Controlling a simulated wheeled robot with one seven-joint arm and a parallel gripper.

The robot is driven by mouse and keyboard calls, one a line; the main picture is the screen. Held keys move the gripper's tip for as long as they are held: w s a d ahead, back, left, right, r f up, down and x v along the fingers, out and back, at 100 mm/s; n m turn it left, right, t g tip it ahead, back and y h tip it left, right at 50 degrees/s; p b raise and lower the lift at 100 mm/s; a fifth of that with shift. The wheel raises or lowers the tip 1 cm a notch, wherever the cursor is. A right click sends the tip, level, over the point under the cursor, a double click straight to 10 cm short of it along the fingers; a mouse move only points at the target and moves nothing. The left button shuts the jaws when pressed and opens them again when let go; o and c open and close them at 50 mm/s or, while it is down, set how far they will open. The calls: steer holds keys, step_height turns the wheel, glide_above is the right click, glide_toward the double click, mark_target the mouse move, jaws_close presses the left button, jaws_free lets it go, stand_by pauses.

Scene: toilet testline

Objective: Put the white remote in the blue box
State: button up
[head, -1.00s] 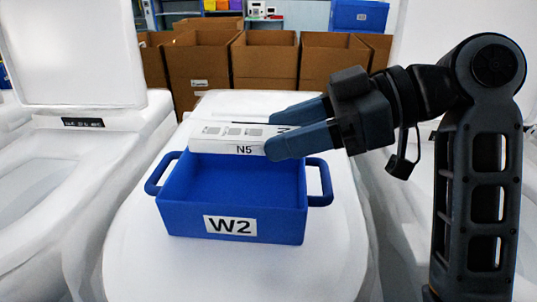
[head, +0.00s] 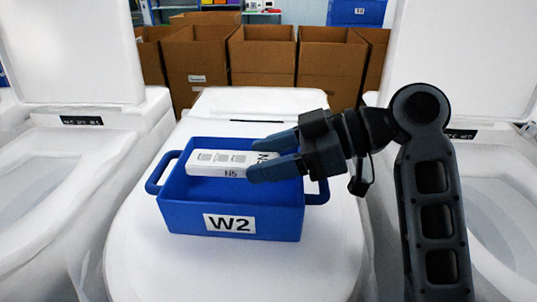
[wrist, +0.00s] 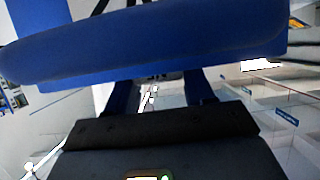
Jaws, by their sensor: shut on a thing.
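The white remote (head: 215,163), marked N5, lies lengthwise across the opening of the blue box in the head view. My gripper (head: 268,157) is shut on its right end, with one blue finger on the near side and one on the far side. The blue box (head: 180,218), marked W2, stands open on a white toilet lid. The remote is over or within the box's opening; I cannot tell whether it touches the floor. In the wrist view a large blue surface (wrist: 150,45) fills the top, and the remote is not clearly seen.
The white toilet lid (head: 140,265) under the box is clear around it. Open white toilets (head: 45,190) stand on both sides. Several brown cardboard boxes (head: 262,60) stand in a row behind. The box's handles (head: 158,172) stick out left and right.

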steer(key=shift+f, duration=0.4)
steer(key=shift+f+b, duration=0.2)
steer(key=shift+b, duration=0.2)
steer(key=o, duration=1.1)
steer(key=shift+r, duration=0.1)
steer(key=shift+r+p, duration=0.55)
steer(key=shift+r, duration=0.05)
steer(key=b+v, duration=0.2)
steer(key=v, duration=1)
